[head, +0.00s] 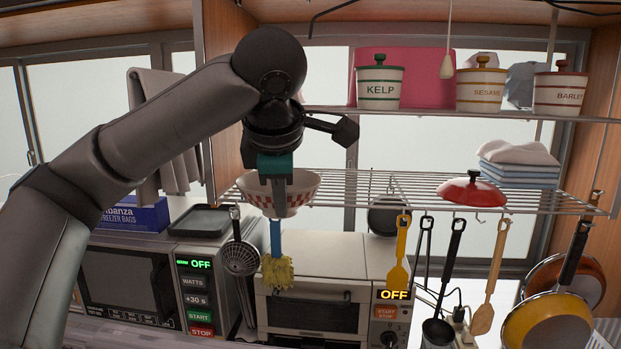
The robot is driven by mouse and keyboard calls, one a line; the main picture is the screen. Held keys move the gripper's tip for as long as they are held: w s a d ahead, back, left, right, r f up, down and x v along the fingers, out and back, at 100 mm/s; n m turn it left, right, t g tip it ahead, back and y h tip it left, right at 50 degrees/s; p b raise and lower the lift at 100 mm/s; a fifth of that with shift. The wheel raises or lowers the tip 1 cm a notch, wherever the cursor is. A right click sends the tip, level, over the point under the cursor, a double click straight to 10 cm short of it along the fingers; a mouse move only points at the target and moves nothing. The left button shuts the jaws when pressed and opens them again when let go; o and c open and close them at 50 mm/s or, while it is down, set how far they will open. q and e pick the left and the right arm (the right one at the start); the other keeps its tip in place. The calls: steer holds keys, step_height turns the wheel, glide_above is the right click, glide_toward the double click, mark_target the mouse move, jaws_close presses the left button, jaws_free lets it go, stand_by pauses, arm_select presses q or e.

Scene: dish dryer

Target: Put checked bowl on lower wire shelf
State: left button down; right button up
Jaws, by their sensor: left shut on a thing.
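The checked bowl (303,184), white with a red checked band, is upright at the left part of the lower wire shelf (362,191). My left gripper (279,192) reaches down in front of it and is shut on its near side. The bowl overlaps the shelf's wires in the picture; I cannot tell whether it rests on them or hangs just above or in front. The gripper hides part of the bowl. My right gripper is out of view.
A red lid (473,190) and folded cloths (518,165) lie on the shelf's right part. The upper shelf holds labelled canisters (379,84). Utensils, including a yellow spatula (400,262), hang below. Bare wires show between bowl and lid.

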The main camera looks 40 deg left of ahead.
arm_select(q)
steer(key=w+a, duration=0.3)
steer(key=w, duration=0.1)
steer(key=w+a, duration=0.4)
steer(key=w, duration=0.1)
steer(key=w+a, duration=0.3)
steer(key=w, duration=0.1)
steer(key=shift+w+a+r, duration=0.1)
steer(key=shift+w+a, duration=0.15)
steer(key=shift+a, duration=0.15)
steer(key=shift+f, duration=0.6)
steer(key=shift+s+d+f, duration=0.1)
steer(key=shift+f, duration=0.15)
